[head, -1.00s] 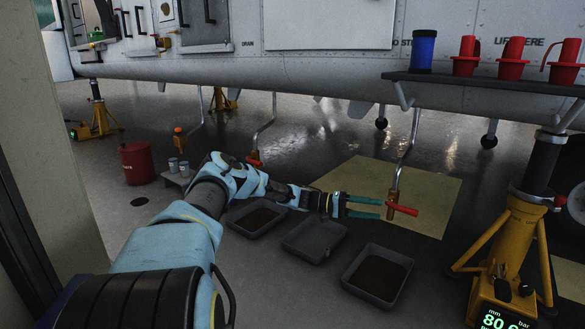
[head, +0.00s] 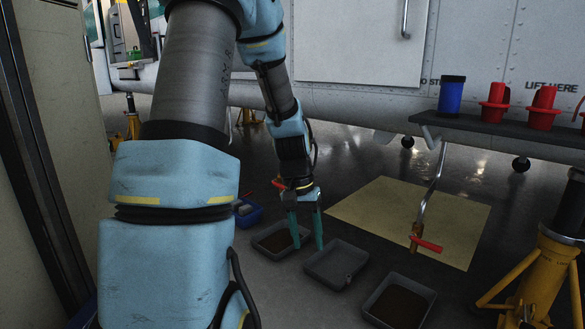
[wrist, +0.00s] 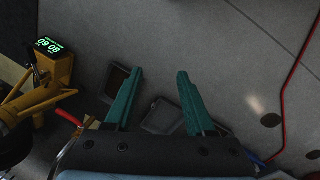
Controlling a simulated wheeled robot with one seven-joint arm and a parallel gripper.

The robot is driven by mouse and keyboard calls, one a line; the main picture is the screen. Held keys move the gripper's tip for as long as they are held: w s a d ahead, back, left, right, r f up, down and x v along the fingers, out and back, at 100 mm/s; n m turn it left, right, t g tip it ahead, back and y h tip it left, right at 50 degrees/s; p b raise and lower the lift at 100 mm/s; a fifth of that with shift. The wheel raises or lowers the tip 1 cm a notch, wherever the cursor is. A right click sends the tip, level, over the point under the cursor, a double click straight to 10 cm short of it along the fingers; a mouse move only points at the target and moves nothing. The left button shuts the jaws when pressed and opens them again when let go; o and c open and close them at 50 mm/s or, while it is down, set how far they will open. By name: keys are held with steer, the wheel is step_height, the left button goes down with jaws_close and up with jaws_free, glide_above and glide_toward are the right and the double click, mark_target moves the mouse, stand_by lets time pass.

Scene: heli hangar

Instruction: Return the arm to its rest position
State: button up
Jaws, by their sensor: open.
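My gripper (head: 307,232) is open, with its two green fingers pointing down in the head view. It hangs above and in front of the grey trays on the floor.
Grey trays stand on the floor: a left one (head: 258,246), a middle one (head: 320,272) and a right one (head: 369,301). A pipe with a red-handled valve (head: 425,243) hangs at right. A yellow jack (head: 530,270) stands right of it. A shelf (head: 470,127) holds a blue cylinder (head: 452,95) and red cups.

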steer(key=s+a+r+n+t+y+p, duration=0.2)
steer(key=s+a+r+n+t+p, duration=0.1)
steer(key=s+a+r, duration=0.6)
step_height(320, 180, up, 36)
steer(key=w+a+p, duration=0.1)
steer(key=p, duration=3.5)
steer(key=shift+w+p, duration=0.25)
steer(key=shift+p, duration=0.15)
steer(key=shift+f, duration=0.1)
